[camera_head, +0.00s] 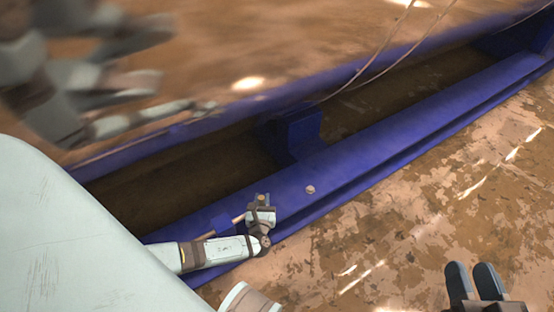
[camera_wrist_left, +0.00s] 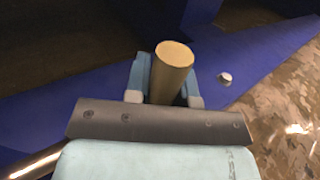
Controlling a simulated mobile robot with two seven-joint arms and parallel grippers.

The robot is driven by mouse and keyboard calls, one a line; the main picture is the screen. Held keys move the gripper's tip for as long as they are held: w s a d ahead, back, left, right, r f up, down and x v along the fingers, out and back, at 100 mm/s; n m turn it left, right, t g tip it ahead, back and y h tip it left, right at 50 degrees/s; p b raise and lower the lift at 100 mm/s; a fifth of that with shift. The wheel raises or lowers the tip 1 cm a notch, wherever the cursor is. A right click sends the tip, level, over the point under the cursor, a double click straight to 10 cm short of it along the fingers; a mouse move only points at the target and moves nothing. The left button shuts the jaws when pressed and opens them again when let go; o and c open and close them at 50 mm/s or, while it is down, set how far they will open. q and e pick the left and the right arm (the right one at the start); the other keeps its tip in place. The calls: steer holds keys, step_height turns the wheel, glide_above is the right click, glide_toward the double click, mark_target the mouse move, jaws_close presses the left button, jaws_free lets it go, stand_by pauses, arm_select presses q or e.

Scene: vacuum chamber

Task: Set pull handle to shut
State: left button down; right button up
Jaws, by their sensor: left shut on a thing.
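The pull handle shows in the left wrist view as a brass-coloured round bar (camera_wrist_left: 172,66), its end facing the camera. My left gripper (camera_wrist_left: 166,80) has its two pale blue fingers around the bar, one on each side, and is shut on it. In the head view my left gripper (camera_head: 262,208) is small, over the blue beam, and hides most of the handle. My right gripper (camera_head: 473,272) is at the bottom right, over the mottled brown floor.
A long blue beam (camera_head: 400,128) runs diagonally, with a small round knob (camera_head: 310,189) on it, right of my left gripper. A blue upright block (camera_head: 298,134) stands behind. Thin cables (camera_head: 385,45) hang at the top. Blurred grey machinery (camera_head: 80,80) fills the upper left.

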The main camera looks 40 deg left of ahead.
arm_select(q)
steer(key=shift+s+a+f, duration=0.1)
steer(key=shift+s+a, duration=0.15)
steer(key=shift+s, duration=0.25)
steer(key=shift+s+a, duration=0.2)
steer(key=shift+s, duration=0.25)
steer(key=c, duration=1)
jaws_free()
steer(key=shift+s, duration=0.1)
steer(key=shift+o, duration=0.2)
